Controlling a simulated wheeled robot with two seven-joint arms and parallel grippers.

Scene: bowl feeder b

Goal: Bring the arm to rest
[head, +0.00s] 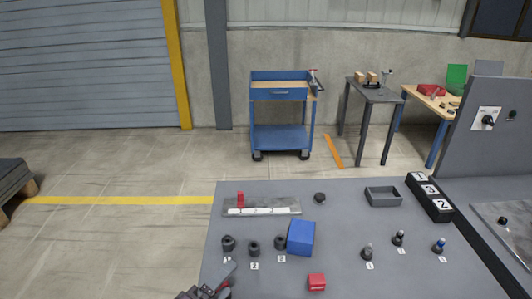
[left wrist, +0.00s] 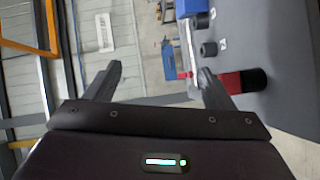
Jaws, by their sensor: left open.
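My left gripper (head: 218,281) is at the bottom edge of the head view, by the near left corner of the grey table (head: 345,225). In the left wrist view its two fingers (left wrist: 162,70) stand wide apart with nothing between them. A red part with a black end (left wrist: 257,80) shows just beyond the right finger, which hides some of it; whether they touch I cannot tell. My right gripper is not in view.
On the table are several dark cylinders (head: 254,249), a blue block (head: 301,238), a red block (head: 317,282), a grey tray (head: 383,197) and knobbed pegs (head: 367,252). A blue cart (head: 281,110) stands behind.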

